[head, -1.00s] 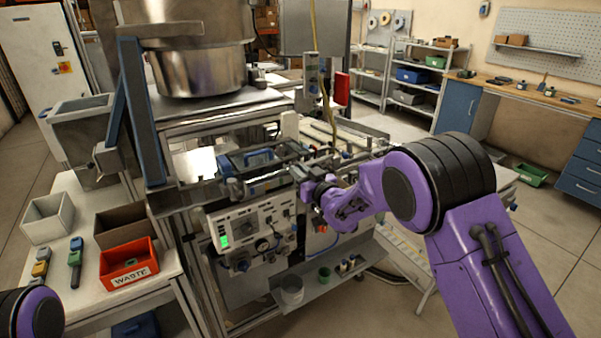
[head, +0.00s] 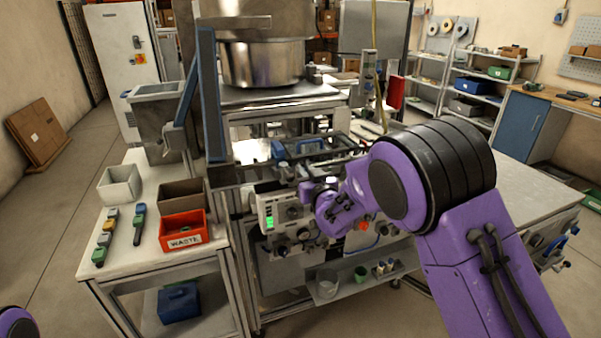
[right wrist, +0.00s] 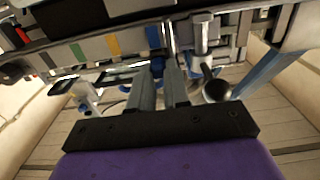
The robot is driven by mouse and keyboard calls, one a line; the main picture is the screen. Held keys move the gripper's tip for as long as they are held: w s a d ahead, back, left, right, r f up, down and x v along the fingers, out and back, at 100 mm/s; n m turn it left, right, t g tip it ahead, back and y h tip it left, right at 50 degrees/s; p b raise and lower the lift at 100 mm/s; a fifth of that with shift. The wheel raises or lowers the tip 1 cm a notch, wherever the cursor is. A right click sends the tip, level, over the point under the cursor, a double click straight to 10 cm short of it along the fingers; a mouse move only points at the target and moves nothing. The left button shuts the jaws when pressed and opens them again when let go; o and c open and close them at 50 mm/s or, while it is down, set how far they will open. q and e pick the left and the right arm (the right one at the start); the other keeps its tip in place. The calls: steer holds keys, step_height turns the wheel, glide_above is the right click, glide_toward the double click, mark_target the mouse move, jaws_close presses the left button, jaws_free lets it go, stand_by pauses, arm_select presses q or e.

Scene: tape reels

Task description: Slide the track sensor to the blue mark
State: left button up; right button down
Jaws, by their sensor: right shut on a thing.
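My right gripper (head: 308,190) is at the front of the machine, above the control panel with the green display. In the right wrist view its two fingers (right wrist: 163,85) are close together and shut on a small part on the rail, which appears to be the track sensor (right wrist: 158,66). The sensor is mostly hidden by the fingers. The blue mark (right wrist: 153,37) is on the rail strip just beyond the fingertips, slightly left of a thin upright piece. Yellow and green marks lie further left. My left gripper is out of view.
A silver clamp (right wrist: 203,35) with a dark round knob (right wrist: 216,90) stands just right of the fingers. In the head view, a red waste bin (head: 183,230) and grey bin (head: 120,184) stand on the side table. A steel bowl (head: 263,62) is above the machine.

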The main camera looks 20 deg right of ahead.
steer(key=shift+a, duration=0.15)
steer(key=c, duration=1.1)
jaws_free()
steer(key=shift+a, duration=0.2)
steer(key=s+b, duration=0.3)
steer(key=s, duration=0.7)
steer(key=shift+s+a+b, duration=0.1)
steer(key=shift+s+b, duration=0.15)
steer(key=shift+b, duration=0.05)
